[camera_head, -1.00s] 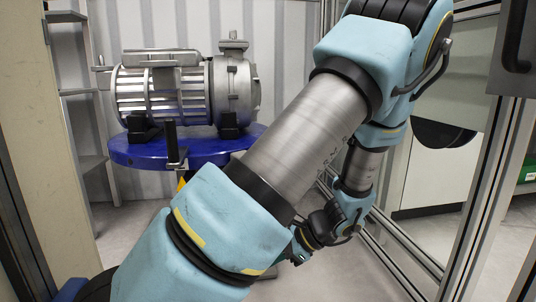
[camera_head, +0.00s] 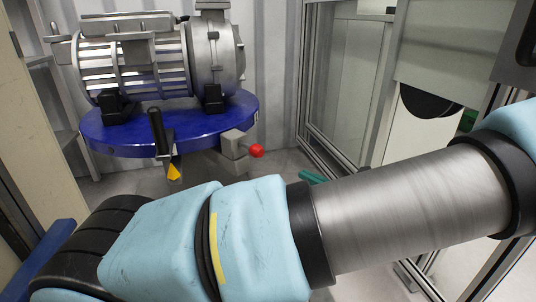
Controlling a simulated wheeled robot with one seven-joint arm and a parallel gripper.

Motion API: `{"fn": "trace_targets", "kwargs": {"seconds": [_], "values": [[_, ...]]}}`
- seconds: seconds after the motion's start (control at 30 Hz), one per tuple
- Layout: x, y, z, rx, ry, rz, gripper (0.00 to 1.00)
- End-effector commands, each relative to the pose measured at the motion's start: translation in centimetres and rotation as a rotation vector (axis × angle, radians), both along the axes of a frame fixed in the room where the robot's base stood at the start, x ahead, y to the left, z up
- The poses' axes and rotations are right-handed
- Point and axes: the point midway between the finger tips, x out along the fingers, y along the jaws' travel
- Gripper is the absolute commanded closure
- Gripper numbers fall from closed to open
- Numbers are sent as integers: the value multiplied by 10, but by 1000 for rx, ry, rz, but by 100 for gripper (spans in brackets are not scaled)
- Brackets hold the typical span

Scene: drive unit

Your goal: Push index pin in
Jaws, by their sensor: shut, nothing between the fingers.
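A red ball-shaped knob (camera_head: 256,151), which looks like the end of the index pin, sticks out to the right from a grey bracket (camera_head: 234,146). The bracket sits at the front right edge of a round blue table (camera_head: 190,130). I cannot tell how far in the pin sits. My arm crosses the lower part of the picture and leaves at the right edge, and my gripper is out of the picture. My arm is in front of and below the knob, with a gap between them in the picture.
A grey motor-like drive unit (camera_head: 150,60) stands on the blue table on black feet. A black upright handle (camera_head: 160,131) stands at the table's front edge. A teal bar (camera_head: 312,177) shows partly behind my arm. Metal-framed panels (camera_head: 345,90) stand at the right.

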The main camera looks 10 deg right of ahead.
Motion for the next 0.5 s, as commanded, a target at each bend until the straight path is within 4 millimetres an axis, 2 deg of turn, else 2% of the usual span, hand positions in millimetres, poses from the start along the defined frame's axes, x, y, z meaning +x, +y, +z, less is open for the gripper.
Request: {"fn": "trace_targets", "kwargs": {"seconds": [0.27, 0.5], "values": [[6, 5, -1, -1, -1, 4, 100], [37, 30, -3, 0, 0, 7, 100]]}}
